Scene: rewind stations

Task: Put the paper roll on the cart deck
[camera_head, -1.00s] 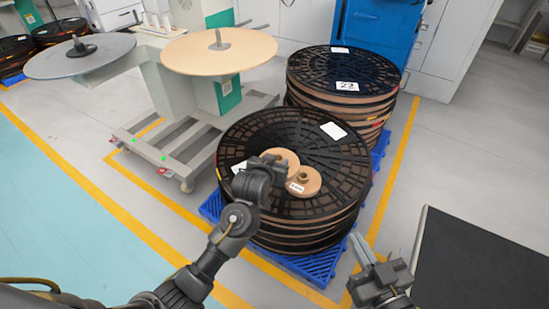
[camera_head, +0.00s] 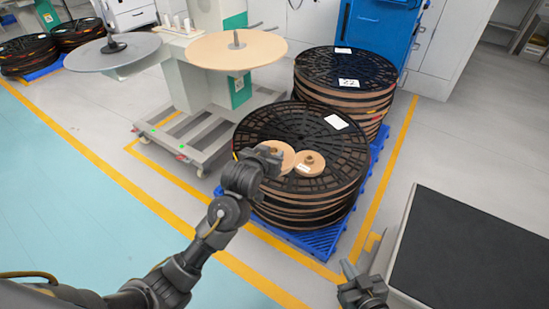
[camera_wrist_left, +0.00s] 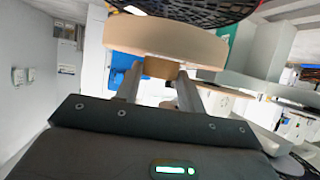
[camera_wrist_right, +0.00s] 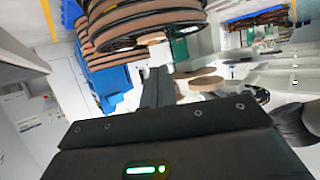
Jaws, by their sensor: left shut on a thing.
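The paper roll (camera_head: 282,155), a tan disc, is held at its hub by my left gripper (camera_head: 268,154), over the near stack of black reels. It also shows in the left wrist view (camera_wrist_left: 165,42), with the hub between the fingers. I cannot tell how far it is above the reel. A second tan roll with a white label (camera_head: 309,165) lies on the top reel beside it. The cart deck (camera_head: 475,245) is a flat, dark, bare surface at the right. My right gripper (camera_head: 347,270) is shut and empty, left of the deck's near part.
The near reel stack (camera_head: 340,185) stands on a blue pallet (camera_head: 312,243), with another stack (camera_head: 345,75) behind it. A rewind machine with a tan disc (camera_head: 235,55) stands at the back left. Clear grey floor lies between pallet and cart.

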